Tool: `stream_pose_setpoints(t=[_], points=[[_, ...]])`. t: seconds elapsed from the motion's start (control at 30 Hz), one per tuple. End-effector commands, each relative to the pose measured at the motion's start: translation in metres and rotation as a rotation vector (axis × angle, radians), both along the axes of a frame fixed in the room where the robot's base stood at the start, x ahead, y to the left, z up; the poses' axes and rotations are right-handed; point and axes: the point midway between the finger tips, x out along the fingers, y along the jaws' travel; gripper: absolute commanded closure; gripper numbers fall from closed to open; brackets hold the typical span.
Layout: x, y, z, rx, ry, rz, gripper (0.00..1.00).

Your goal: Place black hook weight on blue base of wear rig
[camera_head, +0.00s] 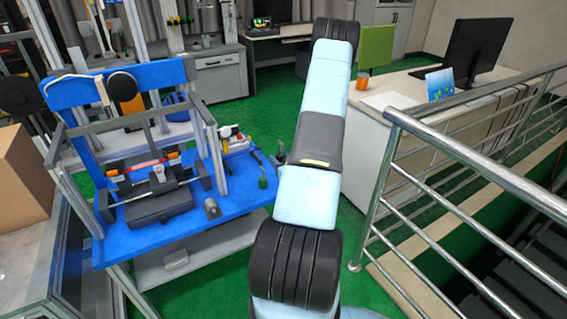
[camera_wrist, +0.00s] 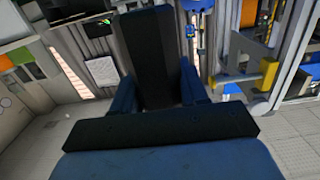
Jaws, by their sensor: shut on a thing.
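The wear rig stands at the left in the head view, with a blue base (camera_head: 237,202) and a blue back panel (camera_head: 150,77). A dark block with a crossbar and an upright lever sits on the base. My gripper (camera_wrist: 158,92) shows in the wrist view, its blue fingers shut on a tall black block, which I take to be the black hook weight (camera_wrist: 150,50). No hook shows on it from this angle. My gripper and the weight are outside the head view; my arm reaches up and away, to the right of the rig.
Small tools and a grey cylinder (camera_head: 211,208) lie on the right part of the base. A metal railing (camera_head: 470,160) and a white desk (camera_head: 400,115) with a monitor (camera_head: 476,48) stand at the right. A cardboard box (camera_head: 22,180) is at the far left. Green floor lies between rig and desk.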

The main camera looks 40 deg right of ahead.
Motion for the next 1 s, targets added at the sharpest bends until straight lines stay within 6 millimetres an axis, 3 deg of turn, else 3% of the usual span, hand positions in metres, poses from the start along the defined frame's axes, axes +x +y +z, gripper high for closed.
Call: stream_pose_setpoints(t=[0.1, 0.4, 0.77, 1.0], points=[[0.018, -0.012, -0.008, -0.004, -0.003, 0.001, 1.0], [0.044, -0.03, -0.048, -0.002, -0.003, 0.002, 1.0], [0.055, -0.038, -0.064, -0.003, -0.003, 0.002, 1.0], [0.057, -0.039, -0.088, -0.001, -0.002, 0.001, 1.0]])
